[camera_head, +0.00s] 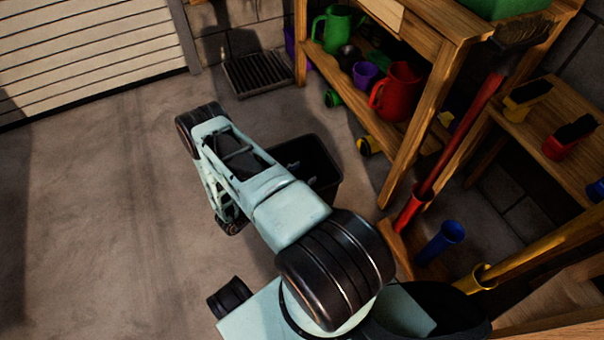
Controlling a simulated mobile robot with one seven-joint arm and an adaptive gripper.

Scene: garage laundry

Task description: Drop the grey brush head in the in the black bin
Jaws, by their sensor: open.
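The black bin (322,168) stands on the floor near the middle, left of the wooden shelf. My arm crosses in front of it and hides its left part; the visible inside is dark. My gripper (230,224) hangs at the far end of my arm, left of the bin and apart from it in the picture. It is open, but my forearm hides much of it, and I see nothing held in it. I cannot pick out the grey brush head for certain. A dark bristled broom head (522,32) on a red pole is at the upper right.
The wooden shelf (418,100) holds a green watering can (338,28), a red jug (397,90) and cups. Brushes with yellow (522,108) and red (560,148) bodies lie on the right bench. A dark slatted tray (258,75) is by the wall. Open floor lies left.

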